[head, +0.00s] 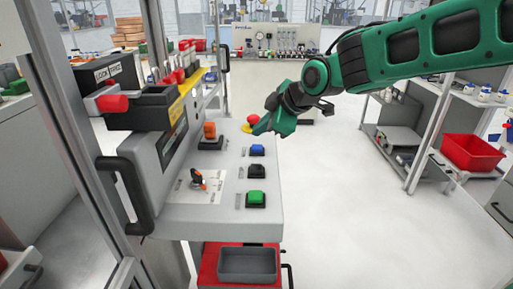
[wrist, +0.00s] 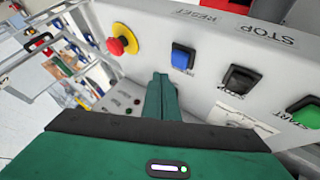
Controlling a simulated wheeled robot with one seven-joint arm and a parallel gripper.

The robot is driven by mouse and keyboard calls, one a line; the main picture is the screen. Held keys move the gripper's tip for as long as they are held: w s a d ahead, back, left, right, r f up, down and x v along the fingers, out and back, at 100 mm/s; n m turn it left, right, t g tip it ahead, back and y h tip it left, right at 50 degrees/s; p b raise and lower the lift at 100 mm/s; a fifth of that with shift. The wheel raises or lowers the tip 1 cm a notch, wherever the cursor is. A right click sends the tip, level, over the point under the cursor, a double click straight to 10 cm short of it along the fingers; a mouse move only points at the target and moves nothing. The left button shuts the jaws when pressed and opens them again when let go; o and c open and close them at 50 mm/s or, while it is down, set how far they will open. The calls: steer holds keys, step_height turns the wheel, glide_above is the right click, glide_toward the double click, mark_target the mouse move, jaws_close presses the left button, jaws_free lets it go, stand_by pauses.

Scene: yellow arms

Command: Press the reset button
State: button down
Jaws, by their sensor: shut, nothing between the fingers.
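The reset button is the blue square button (wrist: 183,57) in a black frame, with the printed word RESET above it in the wrist view. In the head view this blue button (head: 257,149) is on the grey console's sloping panel, nearest the red knob. My gripper (head: 261,129) is shut and empty, just beyond the blue button and beside the red knob. In the wrist view its closed fingertips (wrist: 161,77) point at the panel, left of and below the blue button. They look apart from it; the exact gap cannot be told.
A red mushroom knob on a yellow base (wrist: 122,40) is close left of my fingertips in the wrist view. A black STOP button (head: 256,171) and green START button (head: 256,198) line up nearer. An orange switch (head: 209,131) is left. Floor to the right is clear.

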mark_target(260, 148)
steer(key=shift+f, duration=0.95)
steer(key=shift+f, duration=0.1)
stand_by(1.4)
steer(key=shift+f, duration=0.25)
steer(key=shift+f, duration=0.45)
stand_by(0.9)
steer(key=shift+r, duration=0.9)
steer(key=shift+r, duration=2.5)
